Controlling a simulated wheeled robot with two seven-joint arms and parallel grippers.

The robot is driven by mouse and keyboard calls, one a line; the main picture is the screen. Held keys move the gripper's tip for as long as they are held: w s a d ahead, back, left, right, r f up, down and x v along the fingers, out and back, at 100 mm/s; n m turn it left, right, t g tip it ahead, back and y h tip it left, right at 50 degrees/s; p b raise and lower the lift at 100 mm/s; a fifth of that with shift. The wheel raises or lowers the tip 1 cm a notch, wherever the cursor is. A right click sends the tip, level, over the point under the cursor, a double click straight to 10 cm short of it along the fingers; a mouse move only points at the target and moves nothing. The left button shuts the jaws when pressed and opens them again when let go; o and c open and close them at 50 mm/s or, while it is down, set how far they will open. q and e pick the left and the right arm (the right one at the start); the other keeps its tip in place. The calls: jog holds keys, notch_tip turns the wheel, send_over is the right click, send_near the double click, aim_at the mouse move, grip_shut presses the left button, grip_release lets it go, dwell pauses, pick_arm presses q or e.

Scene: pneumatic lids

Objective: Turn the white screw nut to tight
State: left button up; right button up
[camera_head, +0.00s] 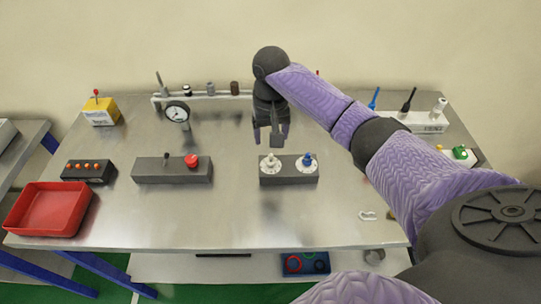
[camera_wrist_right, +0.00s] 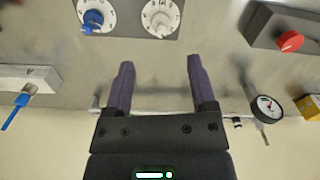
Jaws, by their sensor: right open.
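The white screw nut (camera_head: 270,161) sits on a white dial at the left of a dark grey block (camera_head: 288,178) in the middle of the table. A blue nut (camera_head: 307,159) sits on a second dial to its right. My right gripper (camera_head: 271,137) points down just behind the block, apart from the nut. In the right wrist view, my right gripper (camera_wrist_right: 160,64) is open and empty, with its purple fingers spread. The white nut (camera_wrist_right: 160,17) lies beyond the fingertips, lined up with the gap, and the blue nut (camera_wrist_right: 92,18) is to its left. My left gripper is out of view.
A grey box with a red button (camera_head: 191,160) stands left of the block. A gauge (camera_head: 177,112) and a pipe rack are behind. A red tray (camera_head: 48,210) is at front left, and a white stand (camera_head: 424,122) is at back right. The table front (camera_head: 225,220) is clear.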

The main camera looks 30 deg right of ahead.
aim_at(271, 155)
notch_tip(271, 155, down, 8)
jog(key=shift+f+b, duration=0.15)
jog(key=shift+b, duration=0.95)
jog(key=c, duration=0.5)
grip_shut()
